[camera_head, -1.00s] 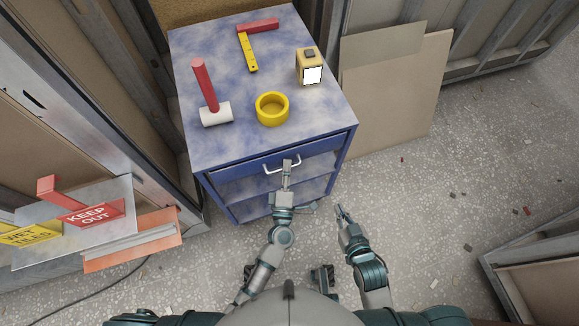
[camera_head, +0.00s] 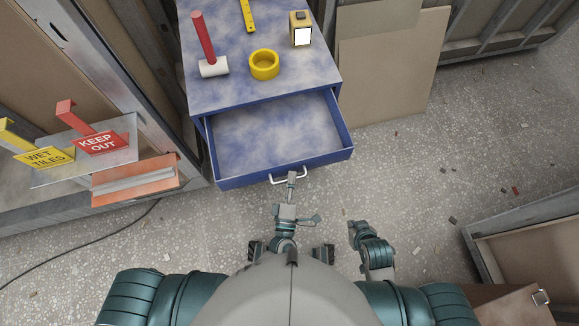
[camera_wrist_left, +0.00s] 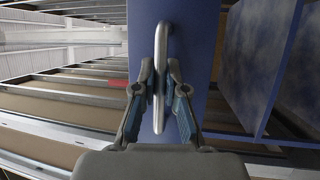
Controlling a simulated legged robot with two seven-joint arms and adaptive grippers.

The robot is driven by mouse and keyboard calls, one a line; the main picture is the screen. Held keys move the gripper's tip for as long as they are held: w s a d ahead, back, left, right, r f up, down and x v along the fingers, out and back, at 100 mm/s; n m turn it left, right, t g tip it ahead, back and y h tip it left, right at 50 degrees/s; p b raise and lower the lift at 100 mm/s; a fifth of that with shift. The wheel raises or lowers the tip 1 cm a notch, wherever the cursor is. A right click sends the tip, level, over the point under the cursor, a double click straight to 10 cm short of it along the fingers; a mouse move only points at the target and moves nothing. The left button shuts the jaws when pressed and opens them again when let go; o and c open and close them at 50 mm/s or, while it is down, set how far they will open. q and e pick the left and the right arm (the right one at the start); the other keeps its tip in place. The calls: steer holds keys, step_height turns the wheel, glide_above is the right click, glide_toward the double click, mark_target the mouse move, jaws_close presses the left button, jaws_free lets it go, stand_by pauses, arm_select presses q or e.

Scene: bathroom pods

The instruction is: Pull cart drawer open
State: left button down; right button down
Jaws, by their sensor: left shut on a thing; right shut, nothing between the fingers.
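The blue cart (camera_head: 262,88) stands ahead of me. Its top drawer (camera_head: 275,134) is pulled well out towards me, and its inside looks empty. The drawer's silver handle (camera_head: 276,180) is on the front panel. My left gripper (camera_head: 291,178) is shut on the handle. The left wrist view shows the handle (camera_wrist_left: 161,60) as a bar between the two fingers (camera_wrist_left: 160,92), in front of the blue drawer front (camera_wrist_left: 190,50). My right gripper (camera_head: 354,228) is shut and empty, low and to the right of the drawer, touching nothing.
On the cart top are a red-handled mallet (camera_head: 208,48), a yellow tape roll (camera_head: 264,64), a yellow square (camera_head: 248,14) and a small boxy device (camera_head: 301,29). Signs (camera_head: 98,142) stand at the left. Boards (camera_head: 390,70) lean behind right.

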arm_select(q)
steer(key=shift+s+d+f, duration=0.2)
steer(key=shift+s+f, duration=0.05)
steer(key=shift+s, duration=0.5)
arm_select(e)
steer(key=shift+s+d+f, duration=0.1)
steer(key=shift+s, duration=0.55)
steer(key=shift+d, duration=0.1)
arm_select(q)
steer(key=c, duration=1.5)
jaws_free()
steer(key=shift+r, duration=0.1)
